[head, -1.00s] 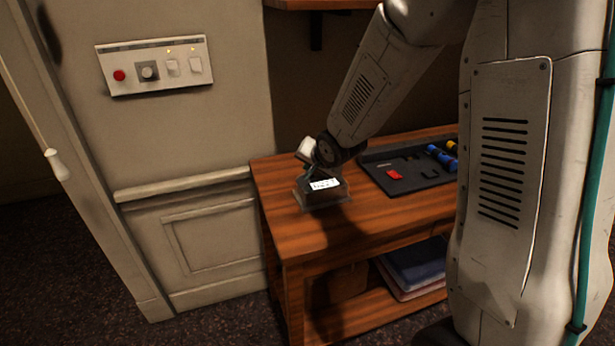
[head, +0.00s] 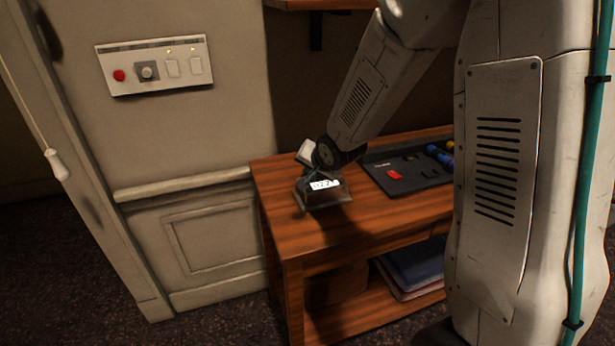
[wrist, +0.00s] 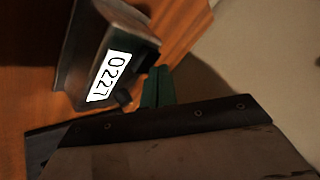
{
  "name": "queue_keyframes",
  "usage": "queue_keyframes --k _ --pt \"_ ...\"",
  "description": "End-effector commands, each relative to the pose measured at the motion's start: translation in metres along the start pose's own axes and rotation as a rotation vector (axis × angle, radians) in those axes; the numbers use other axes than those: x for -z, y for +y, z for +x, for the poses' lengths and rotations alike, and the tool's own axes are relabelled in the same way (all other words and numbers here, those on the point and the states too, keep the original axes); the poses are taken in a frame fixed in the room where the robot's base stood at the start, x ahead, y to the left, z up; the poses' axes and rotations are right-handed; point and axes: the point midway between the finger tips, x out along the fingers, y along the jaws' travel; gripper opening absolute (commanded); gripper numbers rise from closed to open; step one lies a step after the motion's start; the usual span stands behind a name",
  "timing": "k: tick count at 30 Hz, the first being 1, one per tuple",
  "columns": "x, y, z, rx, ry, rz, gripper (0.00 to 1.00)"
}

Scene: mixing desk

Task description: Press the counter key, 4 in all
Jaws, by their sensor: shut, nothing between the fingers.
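The counter (head: 322,198) is a small dark box on the near left corner of the wooden desk. In the head view my wrist hangs just above the counter and hides most of the fingers.
A dark tray (head: 426,181) with a red piece (head: 395,175) and blue items lies right of the counter. A wall panel (head: 155,88) with a red button, a knob and switches is at the left. Folders (head: 414,262) lie on the lower shelf.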

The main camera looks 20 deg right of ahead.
Motion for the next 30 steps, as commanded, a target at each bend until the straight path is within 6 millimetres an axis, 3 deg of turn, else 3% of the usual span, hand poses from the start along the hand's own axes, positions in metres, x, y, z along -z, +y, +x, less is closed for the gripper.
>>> queue_keyframes --k 30 --pt "-0.0052 0.0051 0.0066 -0.001 -0.001 0.0 0.0"
